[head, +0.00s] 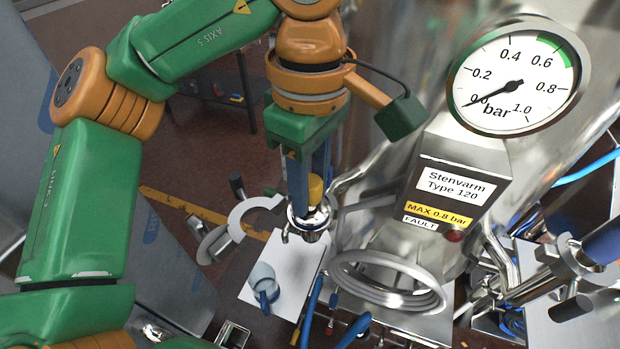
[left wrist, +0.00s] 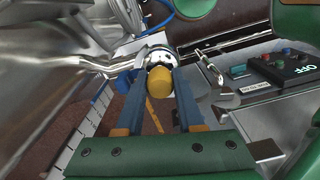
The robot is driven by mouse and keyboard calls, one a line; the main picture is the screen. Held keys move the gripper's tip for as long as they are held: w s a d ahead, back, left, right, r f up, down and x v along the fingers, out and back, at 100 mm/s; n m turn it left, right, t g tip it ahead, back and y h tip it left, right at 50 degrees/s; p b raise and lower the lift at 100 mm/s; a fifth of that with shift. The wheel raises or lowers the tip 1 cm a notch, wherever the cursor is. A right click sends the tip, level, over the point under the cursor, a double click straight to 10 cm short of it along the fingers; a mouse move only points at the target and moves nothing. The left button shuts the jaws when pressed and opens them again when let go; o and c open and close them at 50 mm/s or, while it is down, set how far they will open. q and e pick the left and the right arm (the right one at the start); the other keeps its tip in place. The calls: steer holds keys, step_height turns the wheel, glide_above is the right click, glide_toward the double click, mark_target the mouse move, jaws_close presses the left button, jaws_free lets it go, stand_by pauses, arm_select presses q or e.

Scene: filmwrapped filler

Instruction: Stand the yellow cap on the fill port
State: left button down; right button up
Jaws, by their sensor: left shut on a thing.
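The yellow cap (head: 316,188) is a small rounded piece between the blue fingers of my left gripper (head: 309,204), which is shut on it. In the left wrist view the yellow cap (left wrist: 159,83) sits between both fingers of the left gripper (left wrist: 160,76). A shiny round metal fitting, which looks like the fill port (head: 312,234), is right below the fingertips. It also shows just beyond the cap in the left wrist view (left wrist: 160,56). The fingers partly hide it. I cannot tell whether the cap touches it. My right gripper is not in view.
A steel vessel with a pressure gauge (head: 514,80) and a Stenvarm label box (head: 450,190) stands close on the right. An open metal ring (head: 388,280) is in front of it. A blue-grey mug (head: 264,283) stands on a white surface. Blue hoses run below.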

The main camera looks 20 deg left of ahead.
arm_select(q)
steer(key=shift+f, duration=0.2)
stand_by(0.6)
steer(key=shift+c, duration=2.2)
jaws_free()
step_height(320, 180, up, 7)
steer(key=p, duration=0.2)
steer(key=shift+r+p, duration=0.1)
steer(key=shift+p, duration=0.25)
